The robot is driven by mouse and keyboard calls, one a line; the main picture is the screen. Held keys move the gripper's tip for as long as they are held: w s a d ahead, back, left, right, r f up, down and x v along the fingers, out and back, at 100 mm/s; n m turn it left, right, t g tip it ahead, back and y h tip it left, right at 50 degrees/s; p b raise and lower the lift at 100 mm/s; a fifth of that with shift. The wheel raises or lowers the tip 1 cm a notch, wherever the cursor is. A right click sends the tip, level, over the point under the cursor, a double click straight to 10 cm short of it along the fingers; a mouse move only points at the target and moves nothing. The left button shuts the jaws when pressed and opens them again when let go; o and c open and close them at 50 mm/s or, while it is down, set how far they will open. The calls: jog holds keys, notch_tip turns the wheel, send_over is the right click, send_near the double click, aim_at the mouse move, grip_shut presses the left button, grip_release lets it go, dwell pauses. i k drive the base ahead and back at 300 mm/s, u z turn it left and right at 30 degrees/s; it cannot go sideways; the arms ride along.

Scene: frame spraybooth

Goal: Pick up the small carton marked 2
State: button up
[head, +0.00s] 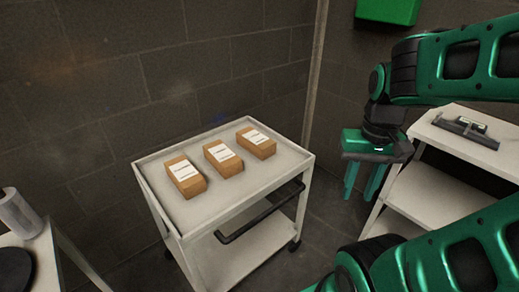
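Three small brown cartons with white labels stand in a row on top of a white cart (170,217). They are the left carton (185,177), the middle carton (223,158) and the right carton (256,143). The print on the labels is too small to read, so I cannot tell which one is marked 2. My green gripper (362,195) hangs to the right of the cart, apart from the cartons. Its fingers point down with a gap between them, and nothing shows in it.
A second white cart (440,160) at the right carries a dark grey tool-like object (466,131). At the lower left, a table holds a pale roll (18,213) and a dark round thing (14,268). A black handle (260,212) juts from the front cart's side. Dark walls stand close behind.

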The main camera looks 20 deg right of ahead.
aim_at(262, 147)
jog(key=z, duration=1.95)
jog(key=k, duration=0.8)
jog(key=u, duration=1.3)
jog(key=i, duration=1)
jog(key=u, duration=0.1)
